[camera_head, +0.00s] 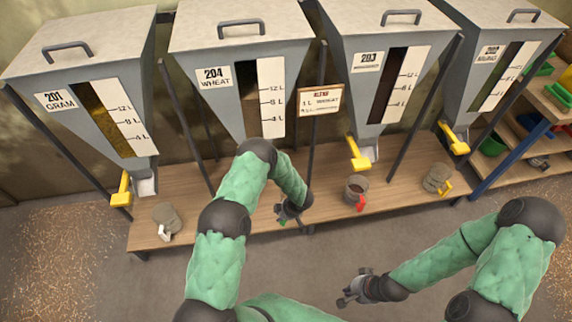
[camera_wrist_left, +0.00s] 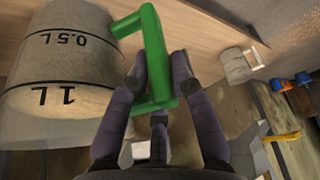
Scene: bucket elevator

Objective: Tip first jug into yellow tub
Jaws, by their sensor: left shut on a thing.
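My left gripper (camera_head: 290,212) is at the front edge of the wooden bench, below the wheat hopper. In the left wrist view its fingers (camera_wrist_left: 160,85) are shut on the green handle (camera_wrist_left: 152,45) of a see-through jug (camera_wrist_left: 60,65) marked 0.5 L and 1 L. I cannot make out a yellow tub in either view.
On the bench (camera_head: 250,215) stand a white-handled jug (camera_head: 165,218), a red-handled jug with dark contents (camera_head: 356,187) and a yellow-handled jug (camera_head: 436,178). Hoppers with yellow levers (camera_head: 358,155) overhang the bench. Shelves with coloured containers (camera_head: 495,143) stand at right.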

